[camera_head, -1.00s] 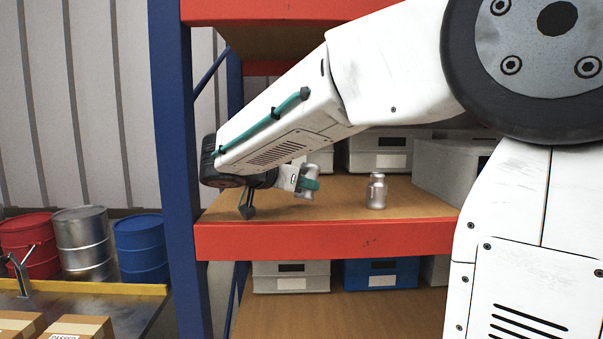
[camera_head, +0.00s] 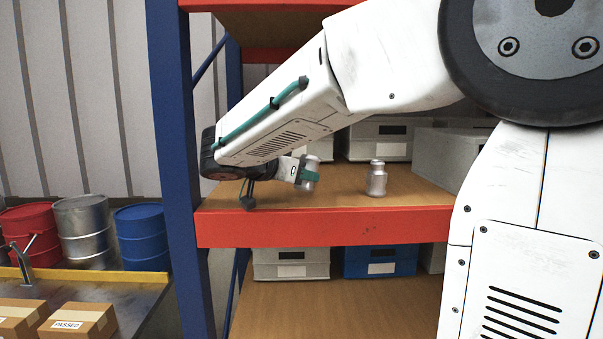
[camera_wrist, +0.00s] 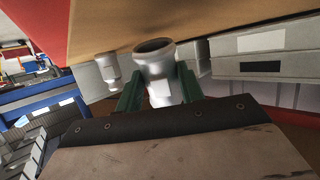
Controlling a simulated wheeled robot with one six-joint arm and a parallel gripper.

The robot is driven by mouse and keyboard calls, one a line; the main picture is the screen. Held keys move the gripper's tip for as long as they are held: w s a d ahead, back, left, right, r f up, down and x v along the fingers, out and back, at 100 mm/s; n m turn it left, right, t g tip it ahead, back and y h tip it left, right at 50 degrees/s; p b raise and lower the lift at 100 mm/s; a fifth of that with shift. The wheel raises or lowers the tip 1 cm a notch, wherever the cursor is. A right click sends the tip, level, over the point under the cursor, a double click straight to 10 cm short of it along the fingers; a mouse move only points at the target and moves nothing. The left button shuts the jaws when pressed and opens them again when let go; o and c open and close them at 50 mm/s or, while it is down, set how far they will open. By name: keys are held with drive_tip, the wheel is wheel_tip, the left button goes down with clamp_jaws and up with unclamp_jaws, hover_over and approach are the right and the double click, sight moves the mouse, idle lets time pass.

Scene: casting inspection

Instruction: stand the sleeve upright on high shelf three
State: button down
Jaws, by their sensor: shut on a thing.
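My gripper (camera_head: 309,176) has green fingers and is shut on a silver metal sleeve (camera_head: 312,165) over the left part of the wooden shelf. The sleeve looks close to upright in the head view. In the wrist view, which is turned over, the sleeve (camera_wrist: 160,72) stands between the two fingers (camera_wrist: 158,90), its round open end towards the shelf board (camera_wrist: 200,18). I cannot tell whether that end touches the board. The shelf has a red front beam (camera_head: 320,228). My forearm and wrist reach in from the right.
A similar silver part (camera_head: 377,180) stands on the same shelf to the right of the sleeve, apart from it. Grey bins (camera_head: 380,150) stand behind, and a grey box (camera_head: 450,155) at right. A blue upright (camera_head: 170,150) bounds the left. Bare board lies in front.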

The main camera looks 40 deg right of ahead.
drive_tip(key=c, duration=0.8)
unclamp_jaws()
drive_tip(key=shift+f, duration=0.1)
drive_tip(key=v, duration=0.8)
drive_tip(key=shift+s, duration=0.1)
drive_tip(key=shift+d, duration=0.1)
